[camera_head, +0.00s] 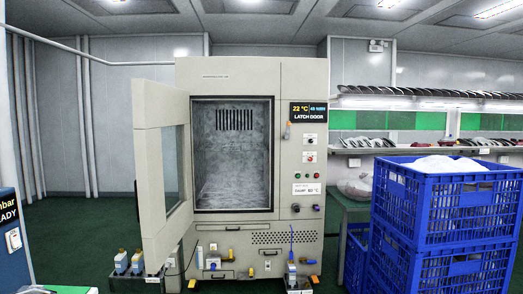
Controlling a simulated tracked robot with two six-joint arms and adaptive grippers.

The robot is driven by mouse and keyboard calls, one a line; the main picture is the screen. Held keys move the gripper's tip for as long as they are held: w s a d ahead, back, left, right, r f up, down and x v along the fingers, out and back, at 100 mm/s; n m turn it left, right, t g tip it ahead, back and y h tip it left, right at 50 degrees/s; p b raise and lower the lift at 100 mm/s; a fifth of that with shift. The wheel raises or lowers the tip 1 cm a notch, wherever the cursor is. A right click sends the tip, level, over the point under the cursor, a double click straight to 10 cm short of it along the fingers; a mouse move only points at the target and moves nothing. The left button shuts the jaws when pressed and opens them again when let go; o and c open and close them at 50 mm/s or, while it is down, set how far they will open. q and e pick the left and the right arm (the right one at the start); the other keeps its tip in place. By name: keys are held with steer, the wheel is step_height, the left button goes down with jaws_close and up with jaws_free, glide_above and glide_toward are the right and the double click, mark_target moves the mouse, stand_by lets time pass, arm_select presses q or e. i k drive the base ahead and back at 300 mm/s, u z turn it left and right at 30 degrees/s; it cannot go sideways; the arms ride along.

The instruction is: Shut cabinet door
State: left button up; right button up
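The cabinet (300,75) is a tall beige test chamber standing ahead of me, a little left of the picture's middle. Its door (150,190) is wide open, swung out toward me on the left side, with a tall glass window (173,165) in it. The chamber inside (232,165) shows grey, empty walls with a dark slotted vent at the back. A display (308,113) on the right panel reads "22 °C" and "LATCH DOOR". Neither of my grippers can be made out in the head view.
Blue crates (440,205) are stacked at the right, the top one holding white material. A tray with blue-and-white bottles (121,262) is low by the door's lower edge. A blue machine (10,240) stands at the left edge. Green floor (75,240) left of the door is clear.

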mark_target(156, 106)
steer(key=z, duration=0.05)
steer(key=i, duration=0.9)
steer(key=u, duration=0.05)
